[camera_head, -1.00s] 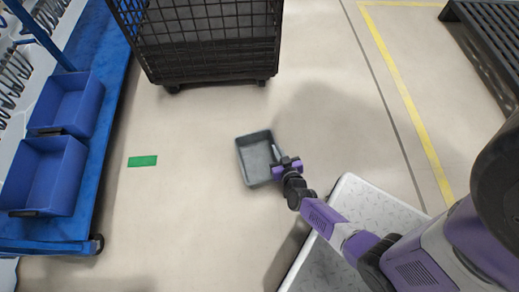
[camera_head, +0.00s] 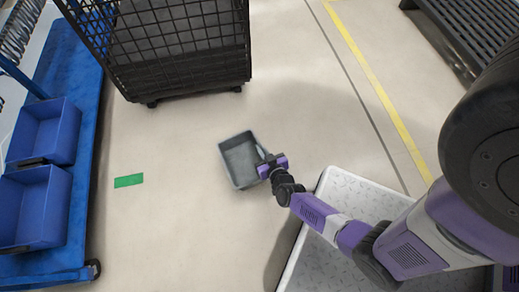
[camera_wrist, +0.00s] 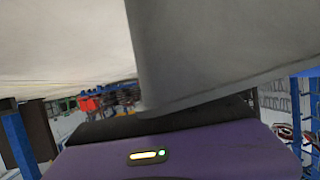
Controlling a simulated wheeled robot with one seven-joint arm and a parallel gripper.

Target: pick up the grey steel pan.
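The grey steel pan (camera_head: 240,160) is a shallow rectangular tray in the middle of the head view, over the pale floor. My gripper (camera_head: 266,163) is at the pan's right side wall, and its fingers overlap that wall. In the wrist view, a large grey surface of the pan (camera_wrist: 225,50) fills the upper right, right in front of the purple gripper body. The fingertips are hidden there, so I cannot see directly whether they close on the wall. Whether the pan touches the floor is also unclear.
A black mesh cage cart (camera_head: 185,45) stands behind the pan. A blue trolley (camera_head: 75,190) with blue bins (camera_head: 42,205) is at left. A green floor mark (camera_head: 128,181) lies between. A black slatted rack (camera_head: 470,35) is at upper right. Floor around the pan is clear.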

